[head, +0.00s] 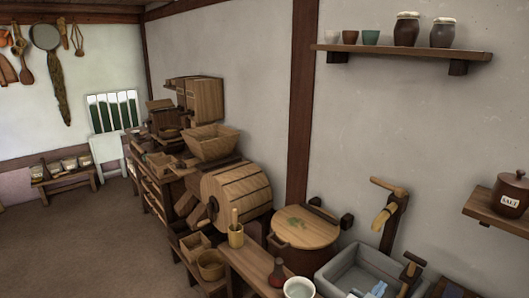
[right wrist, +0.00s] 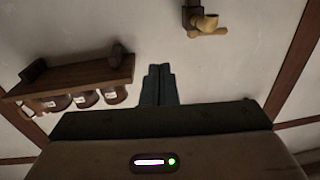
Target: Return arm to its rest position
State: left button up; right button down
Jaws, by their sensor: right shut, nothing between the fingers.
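My right gripper (right wrist: 158,70) shows in the right wrist view. Its two dark fingers are closed together and empty, pointing at the pale wall with nothing touching them. The gripper's pale body with a small lit panel fills the bottom of that view. In the head view I cannot make out my right gripper clearly. My left gripper is in neither view.
The head view shows a stone sink (head: 335,274), a lidded tub (head: 303,232), a wooden drum (head: 238,193) and open floor (head: 85,245) at left.

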jog(key=s+a+r+n+t+y, duration=0.3)
jog(key=a+r+n+t+y, duration=0.2)
jog(key=a+n+t+y, duration=0.4)
jog(key=s+a+f+n+g+y, duration=0.45)
jog(key=s+f+g+y, duration=0.2)
jog(key=s+y, duration=0.25)
jog(key=s+d+f+m+g+h, duration=0.1)
jog(key=s+d+f+g+h, duration=0.2)
jog(key=s, duration=0.4)
jog(key=s+d+f+m+g+h, duration=0.1)
jog(key=s+d+g, duration=0.2)
jog(key=s+g, duration=0.35)
jog(key=s+d+f+m+g+h, duration=0.1)
jog(key=s+d+f+g+h, duration=0.15)
jog(key=s, duration=0.65)
jog(key=d+f+g+b, duration=0.1)
jog(key=d+f, duration=0.1)
jog(key=f, duration=1.5)
jog(key=d+f+b, duration=0.1)
jog(key=d+f, duration=0.1)
jog(key=f, duration=1.5)
jog(key=s+d+f+g+b, duration=0.1)
jog(key=s+f, duration=1.8)
jog(key=shift+f+m+y+b, duration=0.15)
jog(key=shift+m+y+b, duration=0.2)
jog(key=shift+m, duration=0.1)
jog(key=shift+d, duration=0.1)
